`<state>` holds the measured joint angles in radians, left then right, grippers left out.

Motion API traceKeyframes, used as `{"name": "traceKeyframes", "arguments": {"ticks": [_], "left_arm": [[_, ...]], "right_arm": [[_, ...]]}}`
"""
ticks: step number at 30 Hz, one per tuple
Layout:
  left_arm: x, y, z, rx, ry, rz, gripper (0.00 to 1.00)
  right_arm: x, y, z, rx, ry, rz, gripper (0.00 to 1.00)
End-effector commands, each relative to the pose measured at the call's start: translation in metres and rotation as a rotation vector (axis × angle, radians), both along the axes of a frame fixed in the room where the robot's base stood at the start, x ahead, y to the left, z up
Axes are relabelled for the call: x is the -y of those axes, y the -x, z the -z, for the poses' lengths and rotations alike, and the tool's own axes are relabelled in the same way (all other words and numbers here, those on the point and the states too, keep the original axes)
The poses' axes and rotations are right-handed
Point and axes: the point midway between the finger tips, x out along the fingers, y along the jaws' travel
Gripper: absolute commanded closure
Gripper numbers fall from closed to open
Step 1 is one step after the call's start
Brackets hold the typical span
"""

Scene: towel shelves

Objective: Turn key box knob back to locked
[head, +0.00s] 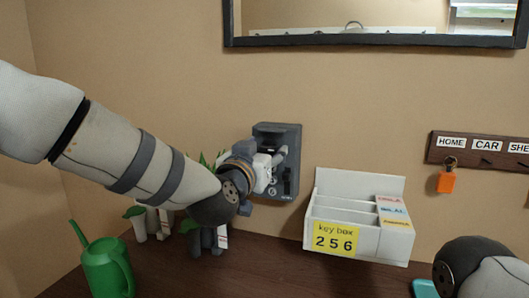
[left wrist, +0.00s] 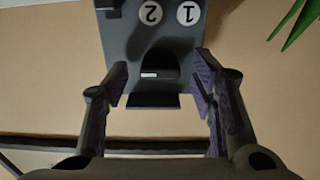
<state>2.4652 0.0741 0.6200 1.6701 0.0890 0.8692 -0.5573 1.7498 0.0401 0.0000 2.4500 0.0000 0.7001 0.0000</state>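The grey key box (head: 291,131) is mounted on the wall, right of my left arm. In the left wrist view, the key box (left wrist: 193,45) appears upside down, with white discs marked 1 and 2. A dark rounded part with a short white mark, seemingly the knob (left wrist: 158,61), lies between the fingers; its turn position is unclear. My left gripper (left wrist: 160,88) is open, its fingers on either side of that part with visible gaps. In the head view, my left gripper (head: 268,162) partly covers the box front. My right gripper is out of view.
A white organizer (head: 345,188) with a yellow "key box 256" card stands right of the box. An orange tag (head: 446,182) hangs from the HOME hook on a wooden rack (head: 478,150). A green watering can (head: 107,268) and plants stand left. A framed mirror (head: 375,41) is above.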

Motion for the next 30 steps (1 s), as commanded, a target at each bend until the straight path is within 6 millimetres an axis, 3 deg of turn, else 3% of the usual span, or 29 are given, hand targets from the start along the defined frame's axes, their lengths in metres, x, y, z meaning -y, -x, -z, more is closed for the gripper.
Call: {"name": "traceKeyframes", "arguments": {"ticks": [1,6,17,30], "left_arm": [[0.000,0.000,0.000,0.000,0.000,0.000,0.60],[0.000,0.000,0.000,0.000,0.000,0.000,0.96],[0.000,0.001,-0.001,-0.015,0.045,0.000,0.96],[0.000,0.001,-0.001,-0.122,0.372,0.000,0.96]], "right_arm": [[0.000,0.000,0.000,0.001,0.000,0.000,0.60],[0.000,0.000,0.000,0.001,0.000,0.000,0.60],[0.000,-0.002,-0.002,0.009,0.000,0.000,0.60],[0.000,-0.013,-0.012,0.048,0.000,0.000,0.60]]}}
